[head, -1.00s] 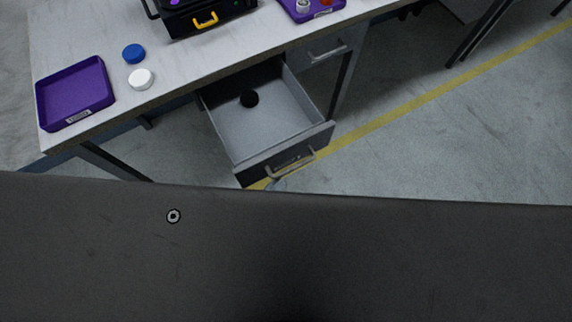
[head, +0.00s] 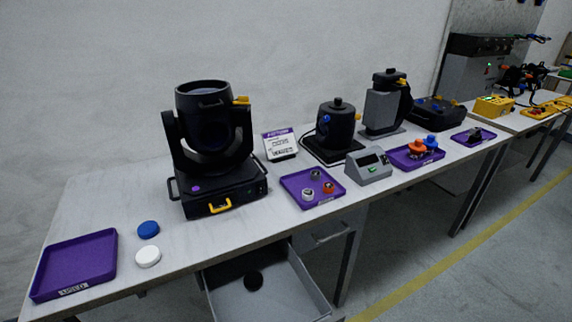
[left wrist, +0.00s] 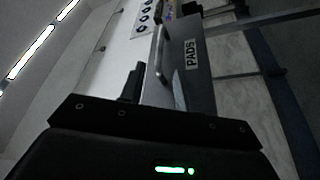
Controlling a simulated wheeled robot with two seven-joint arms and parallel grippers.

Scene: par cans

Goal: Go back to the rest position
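My left gripper (left wrist: 155,90) shows in the left wrist view as a dark body with a green light and a dark finger standing up from it. I cannot make out both fingertips, so I cannot tell whether it is open or shut. A grey drawer front with a bar handle and a label reading PADS (left wrist: 191,55) is beyond it. Neither gripper shows in the head view, and my right gripper is in no view.
The long bench bears an empty purple tray (head: 45,291), a blue cap (head: 148,229), a white cap (head: 148,256), a black moving-head light (head: 210,145) and a purple tray of small parts (head: 291,190).

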